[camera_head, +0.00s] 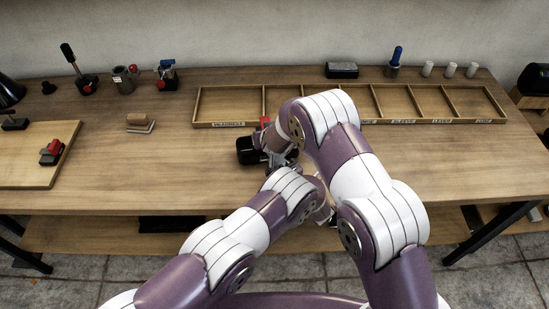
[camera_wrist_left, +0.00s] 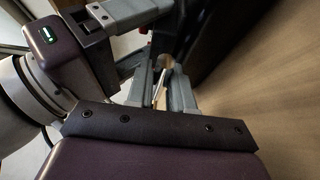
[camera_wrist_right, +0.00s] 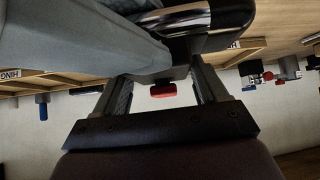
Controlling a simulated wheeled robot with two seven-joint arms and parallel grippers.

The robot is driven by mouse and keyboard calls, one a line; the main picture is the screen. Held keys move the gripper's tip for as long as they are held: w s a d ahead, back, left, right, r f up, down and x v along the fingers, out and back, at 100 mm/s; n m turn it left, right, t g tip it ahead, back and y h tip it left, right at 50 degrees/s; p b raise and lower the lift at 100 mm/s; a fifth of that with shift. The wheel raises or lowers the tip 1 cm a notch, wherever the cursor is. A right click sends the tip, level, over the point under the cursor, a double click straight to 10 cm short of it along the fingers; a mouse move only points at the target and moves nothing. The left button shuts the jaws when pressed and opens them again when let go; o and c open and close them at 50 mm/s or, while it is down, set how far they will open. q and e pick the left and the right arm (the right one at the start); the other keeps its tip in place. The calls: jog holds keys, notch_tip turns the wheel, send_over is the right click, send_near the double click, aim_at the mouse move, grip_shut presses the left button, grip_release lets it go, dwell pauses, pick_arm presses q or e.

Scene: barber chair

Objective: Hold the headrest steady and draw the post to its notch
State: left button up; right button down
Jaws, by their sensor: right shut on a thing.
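The black headrest (camera_head: 249,151) lies on the bench at the middle. It also shows as a dark block in the left wrist view (camera_wrist_left: 217,35), and as a black pad with a chrome band in the right wrist view (camera_wrist_right: 237,13). My right gripper (camera_head: 268,142) reaches down from above and is shut on what looks like part of the headrest; the contact is partly hidden. My left gripper (camera_wrist_left: 163,72) is close beside it on the near side. Its fingers stand apart with a narrow gap, and a thin bright metal piece, perhaps the post (camera_wrist_left: 158,92), shows between them.
A divided wooden tray (camera_head: 228,124) with labels lies behind the grippers. A red part (camera_head: 265,120) shows at its front edge. Sanding blocks (camera_head: 139,122) and a board (camera_head: 30,172) are at left. Clear bench lies right of my arms.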

pick_arm(q)
jog(key=shift+s+d, duration=0.15)
jog(key=shift+s, duration=0.95)
grip_shut()
pick_arm(e)
jog(key=shift+r, duration=0.15)
pick_arm(q)
jog(key=o, duration=0.7)
grip_release()
jog(key=shift+w, duration=0.1)
pick_arm(e)
jog(key=shift+w, duration=0.1)
pick_arm(q)
jog(key=v, duration=1.2)
jog(key=shift+f, duration=0.1)
pick_arm(e)
grip_release()
